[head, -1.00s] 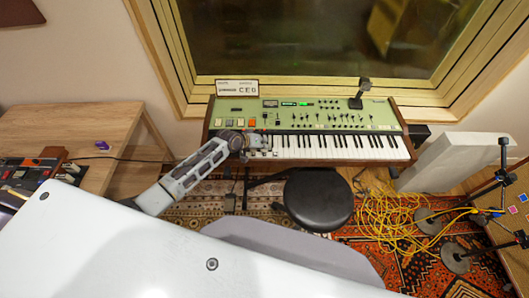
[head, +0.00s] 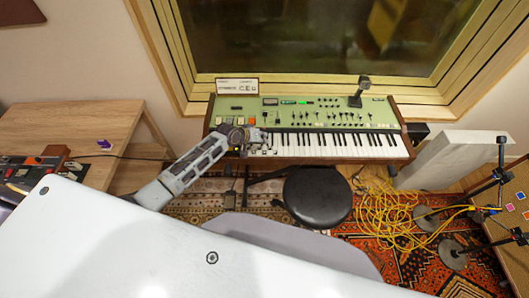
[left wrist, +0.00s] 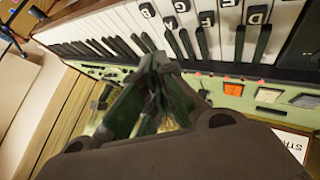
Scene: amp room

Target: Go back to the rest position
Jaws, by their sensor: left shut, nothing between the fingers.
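My left gripper (head: 258,138) is over the left end of the green keyboard synthesizer (head: 325,117) in the head view. Its fingers are shut and empty. In the left wrist view the closed fingers (left wrist: 155,85) point toward the synthesizer's keys (left wrist: 215,30), some of which carry letter labels. Whether the fingertips touch the keys I cannot tell. My left arm reaches in from the lower left. My right gripper is not in view.
A black round stool (head: 318,195) stands in front of the synthesizer. Yellow cable (head: 385,220) lies tangled on the patterned rug. A wooden table (head: 85,125) is at the left. A card (head: 237,87) stands on the synthesizer, and a white block (head: 450,158) is to its right.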

